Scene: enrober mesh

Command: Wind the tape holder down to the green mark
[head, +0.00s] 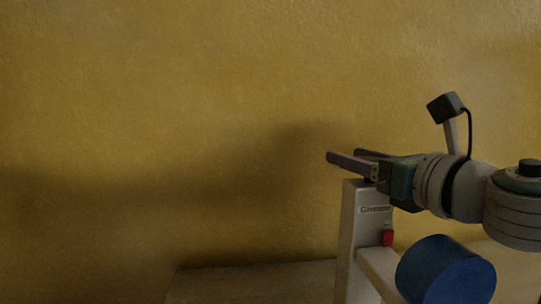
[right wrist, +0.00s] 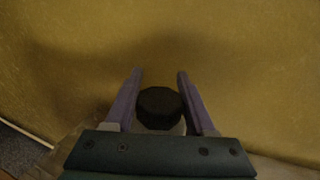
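A pale upright post (head: 360,240) with printed lettering stands at the lower right in the head view. A small red block (head: 387,238) sits on its right side. A pale arm (head: 378,272) runs from the post toward a blue cylinder (head: 445,272); I cannot tell whether this is the tape holder. My right gripper (head: 345,155) is level, over the post's top. In the right wrist view its two fingers (right wrist: 160,72) are apart, with a dark round knob (right wrist: 160,103) showing between them and gaps on both sides. I see no green mark. My left gripper is out of view.
A yellow wall (head: 170,120) fills the background. A pale ledge or bench top (head: 255,283) runs along its foot. The space left of the post is clear. A dark grey floor patch (right wrist: 18,150) shows at lower left in the right wrist view.

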